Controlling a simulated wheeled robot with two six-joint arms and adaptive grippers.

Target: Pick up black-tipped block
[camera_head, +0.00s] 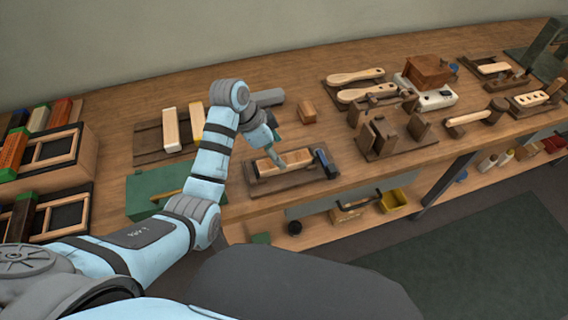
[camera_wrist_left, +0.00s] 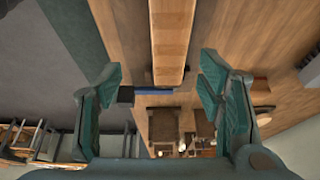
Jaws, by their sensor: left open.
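My left gripper (camera_head: 277,141) is in the head view, above the right part of a pale wooden block (camera_head: 284,161). The block lies on a dark board (camera_head: 284,181) near the table's front edge. In the left wrist view the gripper (camera_wrist_left: 158,88) is open, its teal fingers wide apart and nothing between the pads. A long wooden block (camera_wrist_left: 170,40) runs down from the top between the two fingers, apart from both. A blue-and-black piece (camera_head: 325,163) stands at the board's right end. I cannot make out for sure which block is black-tipped. My right gripper is not in view.
Racks with colour-ended blocks (camera_head: 14,152) stand at the left. A green box (camera_head: 150,183) sits left of the board. A small wood block (camera_head: 307,112) lies behind it. Brush-shaped pieces (camera_head: 362,92) and dark fixtures (camera_head: 398,146) stand to the right. A yellow bin (camera_head: 395,203) is on the lower shelf.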

